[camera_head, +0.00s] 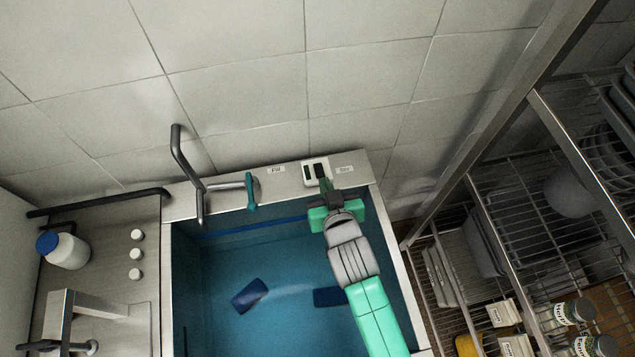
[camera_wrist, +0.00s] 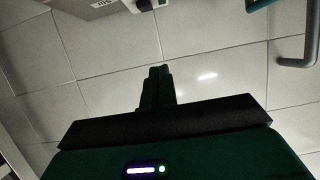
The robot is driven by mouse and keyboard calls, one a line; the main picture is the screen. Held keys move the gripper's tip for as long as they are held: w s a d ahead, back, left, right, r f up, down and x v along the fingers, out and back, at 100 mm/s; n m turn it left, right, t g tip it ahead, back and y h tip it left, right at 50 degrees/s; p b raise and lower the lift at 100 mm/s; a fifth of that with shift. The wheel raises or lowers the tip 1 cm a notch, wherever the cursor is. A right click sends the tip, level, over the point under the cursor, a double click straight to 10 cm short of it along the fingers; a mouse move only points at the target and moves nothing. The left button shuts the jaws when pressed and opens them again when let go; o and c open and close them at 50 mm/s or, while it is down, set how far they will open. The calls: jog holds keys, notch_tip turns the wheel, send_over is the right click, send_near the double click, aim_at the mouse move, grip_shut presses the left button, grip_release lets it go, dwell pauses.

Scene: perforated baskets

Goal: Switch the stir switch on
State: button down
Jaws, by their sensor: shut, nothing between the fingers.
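The switch unit (camera_head: 316,172) is a small white housing with dark rockers, on the back ledge of the sink. The "Stir" label (camera_head: 345,169) is to its right and the "Fill" label (camera_head: 276,169) to its left. My gripper (camera_head: 323,182) is shut and empty, its fingertips right at the front of the switch unit; I cannot tell whether they touch it. In the wrist view the switch unit (camera_wrist: 148,5) is at the top edge, partly cut off, above the closed fingertips (camera_wrist: 159,70). The rocker positions are too small to read.
The blue water-filled sink (camera_head: 225,270) lies below my arm, with dark blue objects (camera_head: 249,295) in it. A grey faucet pipe (camera_head: 184,158) with a green-ended lever (camera_head: 251,190) stands left of the switch. A wire shelf rack (camera_head: 520,220) is at the right.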

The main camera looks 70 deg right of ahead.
jog(key=f, duration=0.1)
send_over(321, 173)
jog(key=a, duration=0.1)
notch_tip(321, 173, down, 4)
jog(key=shift+s+f+b, duration=0.15)
jog(key=shift+b, duration=0.2)
jog(key=f, duration=0.1)
jog(key=a+f, duration=0.1)
jog(key=shift+s+f, duration=0.3)
jog(key=shift+f, duration=0.55)
